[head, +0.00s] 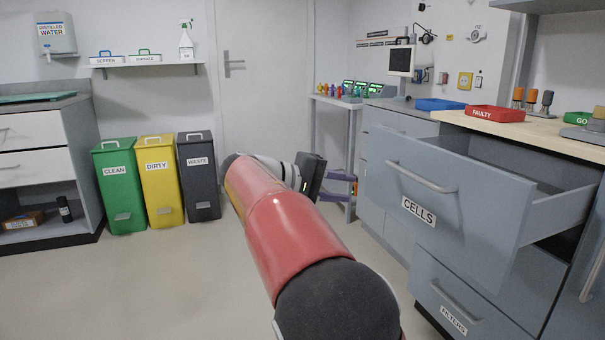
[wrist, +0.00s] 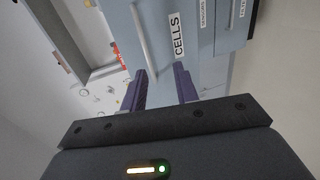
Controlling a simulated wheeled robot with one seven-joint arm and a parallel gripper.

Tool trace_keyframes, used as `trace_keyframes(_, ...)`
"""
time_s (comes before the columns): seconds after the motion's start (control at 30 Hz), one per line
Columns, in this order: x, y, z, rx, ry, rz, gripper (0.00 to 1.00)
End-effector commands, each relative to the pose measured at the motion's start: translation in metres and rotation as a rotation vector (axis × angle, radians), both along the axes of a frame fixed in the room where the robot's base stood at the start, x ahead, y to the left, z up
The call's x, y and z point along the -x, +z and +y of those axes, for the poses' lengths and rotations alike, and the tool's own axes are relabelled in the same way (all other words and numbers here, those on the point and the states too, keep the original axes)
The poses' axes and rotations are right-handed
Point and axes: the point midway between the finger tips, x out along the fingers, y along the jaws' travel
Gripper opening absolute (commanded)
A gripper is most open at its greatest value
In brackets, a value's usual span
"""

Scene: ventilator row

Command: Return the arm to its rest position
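My red arm stretches forward from the bottom of the head view. My gripper (head: 350,188) is beyond its far end, in front of the grey cabinet row. In the wrist view my gripper (wrist: 161,76) shows two purple fingers standing apart with nothing between them. The CELLS drawer (head: 392,185) is pulled well out at the right of the head view. Its front also shows in the wrist view (wrist: 165,35), past the fingertips. I cannot see any contact between the fingers and the drawer or its handle.
The FILTERS drawer (head: 447,297) below looks shut. The worktop (head: 560,131) carries a red FAULTY tray (head: 495,114) and a blue tray (head: 440,104). Green, yellow and dark bins (head: 199,175) stand by the left wall. The floor (head: 130,285) at left is clear.

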Motion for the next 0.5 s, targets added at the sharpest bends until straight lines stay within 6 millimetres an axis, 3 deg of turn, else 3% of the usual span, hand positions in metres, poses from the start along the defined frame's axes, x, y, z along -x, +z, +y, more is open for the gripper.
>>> trace_keyframes(0.27, 0.019, -0.009, -0.042, -0.152, -0.003, 0.061, 0.3)
trace_keyframes(0.5, 0.057, -0.025, -0.086, -0.375, 0.001, 0.111, 0.3)
